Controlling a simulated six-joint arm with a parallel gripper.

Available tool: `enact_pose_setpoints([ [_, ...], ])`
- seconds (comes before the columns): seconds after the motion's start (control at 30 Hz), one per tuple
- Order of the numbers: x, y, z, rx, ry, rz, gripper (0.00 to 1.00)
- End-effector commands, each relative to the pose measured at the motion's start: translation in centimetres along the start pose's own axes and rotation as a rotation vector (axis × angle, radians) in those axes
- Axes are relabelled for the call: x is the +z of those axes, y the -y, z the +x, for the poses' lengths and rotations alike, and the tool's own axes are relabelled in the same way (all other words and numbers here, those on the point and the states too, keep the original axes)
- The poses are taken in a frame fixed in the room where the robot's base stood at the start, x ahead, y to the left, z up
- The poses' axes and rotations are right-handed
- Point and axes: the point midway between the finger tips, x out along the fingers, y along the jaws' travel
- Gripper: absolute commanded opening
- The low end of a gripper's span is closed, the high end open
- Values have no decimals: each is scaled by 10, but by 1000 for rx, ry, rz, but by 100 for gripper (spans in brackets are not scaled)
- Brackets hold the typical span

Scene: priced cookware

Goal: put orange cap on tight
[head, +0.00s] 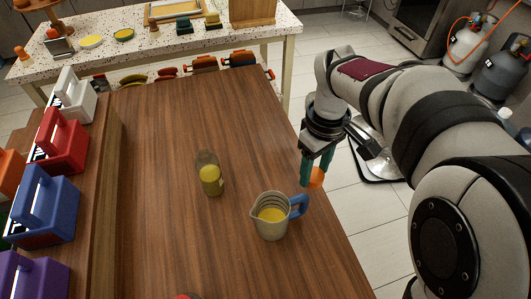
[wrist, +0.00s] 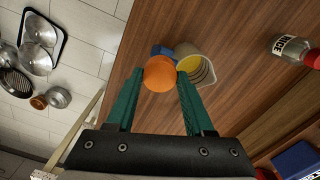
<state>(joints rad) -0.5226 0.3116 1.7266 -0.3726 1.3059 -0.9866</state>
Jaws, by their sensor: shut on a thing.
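My gripper (head: 314,170) is shut on the orange cap (head: 317,178), above the table's right edge in the head view. In the wrist view the orange cap (wrist: 160,74) sits between the green fingertips (wrist: 160,72). A clear jar (head: 209,174) with yellow contents stands upright left of my gripper, apart from it, with no cap visible on it. The jar cannot be made out in the wrist view. A measuring cup (head: 271,216) with yellow liquid and a blue handle stands between them, nearer the camera. The measuring cup (wrist: 195,68) shows just behind the cap in the wrist view.
A labelled bottle with a red cap (wrist: 295,48) lies at the right in the wrist view. Several coloured boxes, such as a red one (head: 62,140), line the left of the wooden table (head: 160,235). The table's middle beyond the jar is clear.

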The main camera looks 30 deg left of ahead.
Motion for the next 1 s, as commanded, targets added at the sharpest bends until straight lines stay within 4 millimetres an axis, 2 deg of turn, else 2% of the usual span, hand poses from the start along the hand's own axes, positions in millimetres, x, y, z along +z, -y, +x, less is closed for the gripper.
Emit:
enact_pose_setpoints([
  [0.1, 27, -26, -14, 1, -2, 204, 0],
  [0.3, 65, -55, -35, -1, -2, 487, 0],
  [0.5, 91, -77, -54, -1, -1, 686, 0],
  [0.57, 93, -83, -61, -1, -2, 725, 0],
  [0.67, 85, -91, -69, -1, 0, 721, 0],
  [0.77, 68, -94, -73, -2, 2, 662, 0],
  [1.0, 11, -88, -75, 0, 3, 432, 0],
])
